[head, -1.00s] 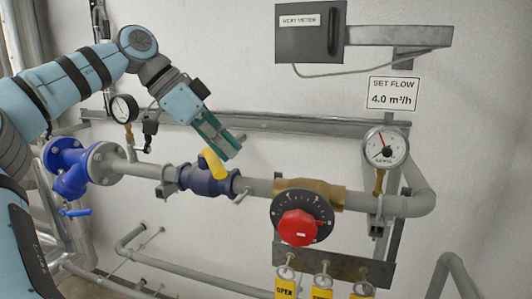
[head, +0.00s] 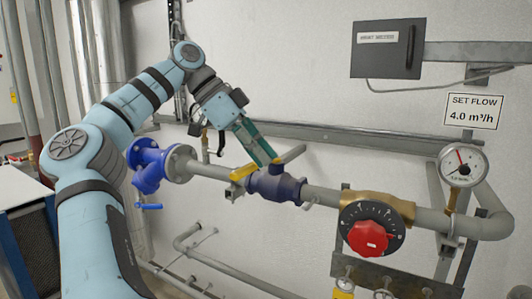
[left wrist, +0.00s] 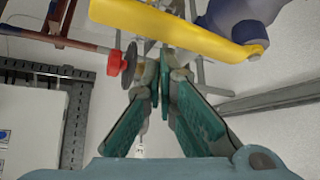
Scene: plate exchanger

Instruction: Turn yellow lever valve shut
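The yellow lever (head: 243,172) sits on the dark blue valve body (head: 277,188) in the grey pipe. Its yellow part lies left of the body, roughly along the pipe. In the left wrist view the lever (left wrist: 185,28) crosses the top, with the blue body (left wrist: 240,16) at its right end. My left gripper (head: 270,160) reaches down beside the valve from above. In the left wrist view its fingers (left wrist: 161,75) converge and look shut, with nothing clear between them. Contact with the lever cannot be told. A grey bar at the fingertips is unclear. My right gripper is out of view.
A red knob on a black dial (head: 369,236) is right of the valve, with a round gauge (head: 463,166) beyond. A blue flanged fitting (head: 148,166) is to the left. A rail (head: 340,134) runs along the wall behind. Yellow tags hang below the dial.

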